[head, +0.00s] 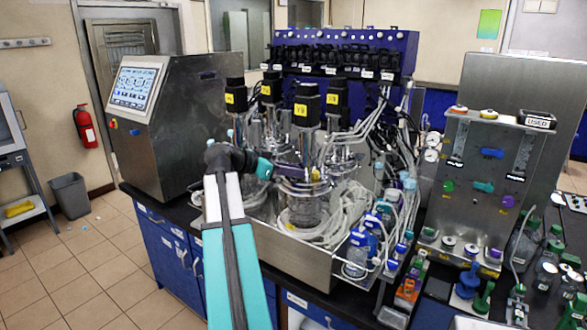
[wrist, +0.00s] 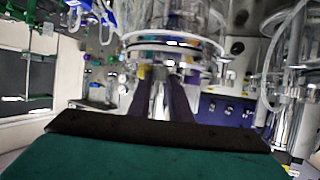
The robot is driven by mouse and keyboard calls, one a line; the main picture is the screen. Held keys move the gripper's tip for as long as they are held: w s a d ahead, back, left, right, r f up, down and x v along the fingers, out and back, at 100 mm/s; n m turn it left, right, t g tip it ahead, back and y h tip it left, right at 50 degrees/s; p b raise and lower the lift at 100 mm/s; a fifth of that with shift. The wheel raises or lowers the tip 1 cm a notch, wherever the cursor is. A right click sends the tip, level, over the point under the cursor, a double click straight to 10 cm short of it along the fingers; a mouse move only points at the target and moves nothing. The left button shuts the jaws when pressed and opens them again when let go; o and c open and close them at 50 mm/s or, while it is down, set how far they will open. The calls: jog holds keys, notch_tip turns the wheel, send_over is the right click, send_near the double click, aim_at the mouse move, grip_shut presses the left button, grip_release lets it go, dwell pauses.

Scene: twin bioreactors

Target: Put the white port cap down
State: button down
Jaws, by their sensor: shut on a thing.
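My gripper (head: 292,173) reaches in from the left to the front of the vessel heads in the head view. In the wrist view its two dark purple fingers (wrist: 156,92) point at a clear vessel with a metal rim. They are shut on a small pale piece, which I take to be the white port cap (wrist: 158,98); it is blurred and partly covered by the fingers. In the head view the cap cannot be made out among the fittings. A glass vessel (head: 302,208) stands just below my gripper.
Tubes and cables (head: 350,205) crowd the right of the vessels. Black-and-yellow motors (head: 306,106) rise above them. A steel control cabinet (head: 175,125) stands at left, a steel valve panel (head: 480,180) at right. Blue-capped bottles (head: 357,250) stand near the bench's front edge.

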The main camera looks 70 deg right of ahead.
jog(key=shift+d+f, duration=0.1)
jog(key=shift+f, duration=0.1)
jog(key=c, duration=1.6)
grip_release()
jog(key=shift+r, duration=0.2)
jog(key=shift+w+a, duration=0.15)
jog(key=shift+a, duration=0.05)
jog(key=b+v, duration=0.4)
jog(key=v, duration=0.7)
jog(key=shift+w+a+r, duration=0.1)
jog(key=shift+w+a, duration=0.1)
